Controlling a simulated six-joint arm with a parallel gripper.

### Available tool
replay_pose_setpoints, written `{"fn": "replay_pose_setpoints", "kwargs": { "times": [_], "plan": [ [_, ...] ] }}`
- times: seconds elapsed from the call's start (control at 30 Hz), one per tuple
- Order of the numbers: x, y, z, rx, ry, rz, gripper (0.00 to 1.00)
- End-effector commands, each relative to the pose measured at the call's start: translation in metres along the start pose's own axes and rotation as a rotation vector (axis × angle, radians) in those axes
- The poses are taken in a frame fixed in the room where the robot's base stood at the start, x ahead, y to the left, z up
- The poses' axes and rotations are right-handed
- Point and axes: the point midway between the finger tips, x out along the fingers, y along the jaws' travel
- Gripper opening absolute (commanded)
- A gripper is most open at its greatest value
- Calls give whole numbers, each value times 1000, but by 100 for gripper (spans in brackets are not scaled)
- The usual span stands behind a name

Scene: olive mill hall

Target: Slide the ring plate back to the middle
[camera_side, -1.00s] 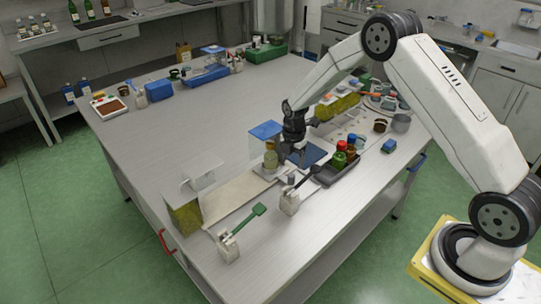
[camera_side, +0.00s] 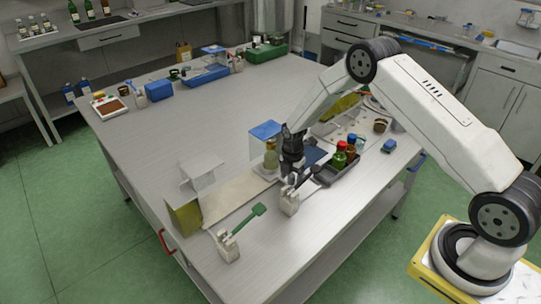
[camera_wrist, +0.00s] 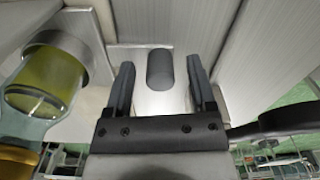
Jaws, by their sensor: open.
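My gripper (camera_side: 288,184) is low over the near part of the bench, pointing down. In the wrist view its two fingers (camera_wrist: 160,72) are open, one on each side of a dark grey rounded knob (camera_wrist: 160,68), with gaps showing. The knob stands on a pale surface, seemingly part of the ring plate. A bottle of yellow-green liquid (camera_wrist: 45,85) stands left of the fingers, its base at a grey ring (camera_wrist: 92,50). The bottle also shows in the side view (camera_side: 271,158), on the whitish plate (camera_side: 264,173). My gripper hides much of the plate there.
A dark tray with green and red bottles (camera_side: 340,159) is close on the right. A white block with a dark-handled lever (camera_side: 290,203) stands just in front, and one with a green lever (camera_side: 228,246) is nearer. A blue-topped clear box (camera_side: 265,131) is behind.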

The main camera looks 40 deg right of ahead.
Motion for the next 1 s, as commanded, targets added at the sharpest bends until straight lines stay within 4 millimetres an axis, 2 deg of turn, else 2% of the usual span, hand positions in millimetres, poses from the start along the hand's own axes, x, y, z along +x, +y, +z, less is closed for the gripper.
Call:
{"fn": "replay_pose_setpoints", "kwargs": {
  "times": [0.1,0.13,0.33,1.0],
  "plan": [
    [0,0,0,0,0,0,72],
    [0,0,0,0,0,0,65],
    [0,0,0,0,0,0,2],
    [0,0,0,0,0,0,0]
  ]
}}
